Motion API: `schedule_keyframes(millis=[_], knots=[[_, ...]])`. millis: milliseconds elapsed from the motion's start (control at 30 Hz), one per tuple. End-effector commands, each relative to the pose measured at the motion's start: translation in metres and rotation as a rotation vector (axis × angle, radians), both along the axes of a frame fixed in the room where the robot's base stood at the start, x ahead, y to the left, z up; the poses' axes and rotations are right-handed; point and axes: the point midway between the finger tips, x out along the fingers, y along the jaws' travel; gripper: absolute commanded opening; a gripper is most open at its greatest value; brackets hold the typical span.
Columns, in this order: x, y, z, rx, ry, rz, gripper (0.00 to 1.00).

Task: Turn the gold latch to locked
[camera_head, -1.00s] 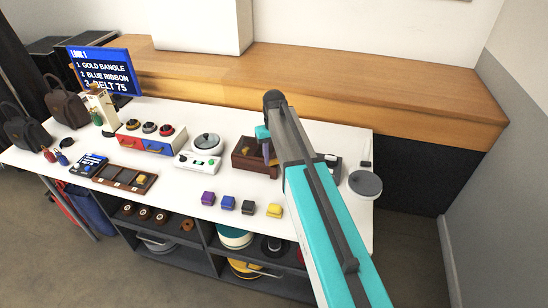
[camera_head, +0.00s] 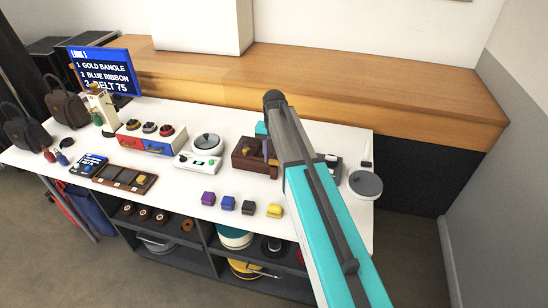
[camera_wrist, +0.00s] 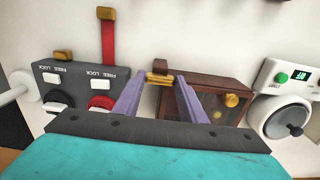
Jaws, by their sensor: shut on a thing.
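A gold latch (camera_wrist: 160,79) shows in the wrist view at the edge of a brown wooden box (camera_wrist: 222,82), beside a small brown tab. My gripper (camera_wrist: 161,80) has its two purple-grey fingers on either side of the latch and is shut on it. In the head view the brown box (camera_head: 241,160) stands on the white table, and my arm hides its right side and the latch. Whether the latch sits at locked or free cannot be told.
A dark grey box (camera_wrist: 78,78) marked FREE and LOCK, with black and red knobs, stands left in the wrist view. A white device (camera_head: 201,161) with a round dial stands left of the brown box. Several coloured blocks (camera_head: 228,203) lie along the table's front.

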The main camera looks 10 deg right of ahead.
Motion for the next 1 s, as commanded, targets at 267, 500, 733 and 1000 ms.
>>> schedule_keyframes(millis=[267, 500, 733, 1000], knots=[[0.0032, 0.0003, 0.0023, 0.001, -0.009, -0.006, 0.15], [0.0023, 0.0001, 0.0017, 0.000, -0.007, -0.005, 0.56], [0.0012, -0.0001, 0.0009, -0.001, -0.004, -0.004, 0.56], [0.0013, -0.0001, 0.0074, -0.001, -0.004, -0.004, 0.56]])
